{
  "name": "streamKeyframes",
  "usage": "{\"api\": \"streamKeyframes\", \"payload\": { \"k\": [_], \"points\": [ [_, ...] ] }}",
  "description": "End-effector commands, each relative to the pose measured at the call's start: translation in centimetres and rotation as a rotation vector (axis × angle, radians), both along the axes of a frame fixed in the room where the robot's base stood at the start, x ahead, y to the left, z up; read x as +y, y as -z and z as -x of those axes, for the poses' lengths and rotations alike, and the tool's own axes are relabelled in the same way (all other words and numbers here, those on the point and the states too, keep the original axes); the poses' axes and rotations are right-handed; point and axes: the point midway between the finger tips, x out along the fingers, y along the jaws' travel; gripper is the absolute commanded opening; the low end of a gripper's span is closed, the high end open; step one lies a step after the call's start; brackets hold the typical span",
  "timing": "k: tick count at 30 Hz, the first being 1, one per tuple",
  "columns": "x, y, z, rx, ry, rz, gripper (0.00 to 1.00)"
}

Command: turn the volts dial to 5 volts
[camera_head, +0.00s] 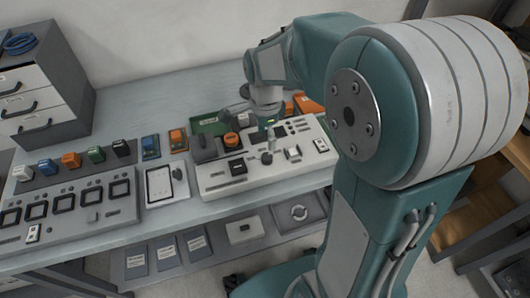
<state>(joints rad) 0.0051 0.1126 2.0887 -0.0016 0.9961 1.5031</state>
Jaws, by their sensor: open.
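My teal and grey arm reaches over the bench from the right. Its small end, my gripper (268,132), points down over the white control panel (216,189). The fingers are small and partly lost against the panel, and I cannot tell whether they touch it. An orange round knob (232,140) stands at the panel's back, left of my gripper. I cannot read any label or scale, so I cannot tell which control is the volts dial or where it points.
A grey panel (65,214) with several square black-framed sockets lies at left, with coloured blocks (71,160) behind it. A white tablet (160,184) lies between the panels. A drawer cabinet (48,90) stands at the back left. A lower shelf (215,241) holds boxes.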

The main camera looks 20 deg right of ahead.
Motion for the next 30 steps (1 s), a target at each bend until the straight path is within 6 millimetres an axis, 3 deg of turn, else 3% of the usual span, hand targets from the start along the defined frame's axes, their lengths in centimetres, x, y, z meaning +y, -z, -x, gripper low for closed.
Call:
{"api": "streamKeyframes", "payload": {
  "k": [6,12,23,28,29,30],
  "points": [
    [0.3,4.2,0.3,0.005,-0.001,0.002,0.78],
    [0.2,6.7,0.4,0.002,-0.002,0.003,0.78],
    [0.2,7.4,0.5,-0.001,-0.002,0.002,0.78],
    [0.2,7.4,0.4,-0.001,-0.002,0.003,0.07],
    [0.2,7.4,0.4,-0.001,-0.002,0.003,0.00],
    [0.2,7.4,0.4,-0.001,-0.002,0.003,0.00]
  ]
}}
